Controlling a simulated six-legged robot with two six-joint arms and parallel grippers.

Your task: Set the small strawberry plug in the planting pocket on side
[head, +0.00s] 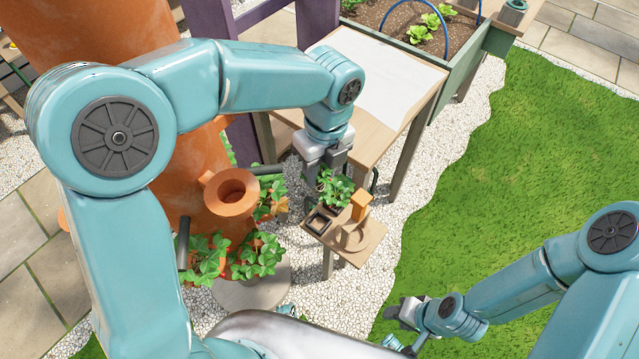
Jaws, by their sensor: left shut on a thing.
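The tall terracotta planter (110,30) stands at the left, partly behind my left arm. An empty-looking side pocket (236,188) with a round rim juts out from it. My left gripper (324,178) points down to the right of this pocket and is shut on the small strawberry plug (337,190). The plug's green leaves show around the fingers; its root ball is hard to see. The plug is over or just behind the small wooden stand (365,248); I cannot tell whether it touches it. My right gripper (398,312) is low over the grass edge; its finger opening is unclear.
The stand bears a dark square holder (319,221), an orange block (360,205) and a round ring. Leafy plants (258,256) grow from lower pockets. A table with a white sheet (380,75) and a raised bed (430,45) stand behind. Gravel and grass (540,140) are open at right.

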